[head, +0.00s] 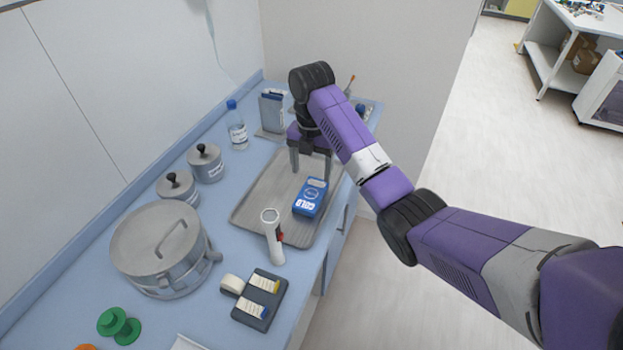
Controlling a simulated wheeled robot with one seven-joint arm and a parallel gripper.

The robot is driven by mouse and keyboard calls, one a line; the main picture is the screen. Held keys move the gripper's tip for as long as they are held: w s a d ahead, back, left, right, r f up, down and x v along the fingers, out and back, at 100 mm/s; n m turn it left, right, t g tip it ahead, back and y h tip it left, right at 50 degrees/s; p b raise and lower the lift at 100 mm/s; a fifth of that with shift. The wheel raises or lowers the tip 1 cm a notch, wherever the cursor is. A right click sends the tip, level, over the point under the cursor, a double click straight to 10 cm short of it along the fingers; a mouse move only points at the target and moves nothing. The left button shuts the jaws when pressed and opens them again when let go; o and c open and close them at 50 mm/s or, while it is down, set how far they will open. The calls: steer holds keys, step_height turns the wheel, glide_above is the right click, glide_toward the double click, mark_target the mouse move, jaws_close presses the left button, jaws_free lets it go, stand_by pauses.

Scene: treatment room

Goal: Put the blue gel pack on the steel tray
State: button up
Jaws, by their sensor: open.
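The blue gel pack (310,197), printed "COLD", lies flat on the right part of the steel tray (251,212). The tray is a grey, low-rimmed rectangle on the blue counter. My gripper (311,171) is open, with its fingers pointing down over the far part of the tray, just behind the gel pack in the picture. Nothing shows between the fingers. I cannot tell exactly how high the fingertips are above the tray. My arm comes in from the right and hides part of the counter's far end.
A white and grey handheld device (272,238) stands at the tray's near edge. A large lidded pot (160,250), two small lidded jars (206,163) and a bottle (237,128) line the left. A dark holder (260,300) lies in front. The right floor is open.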

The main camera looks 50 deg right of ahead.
steer(key=shift+r+p, duration=1.1)
steer(key=shift+r, duration=0.95)
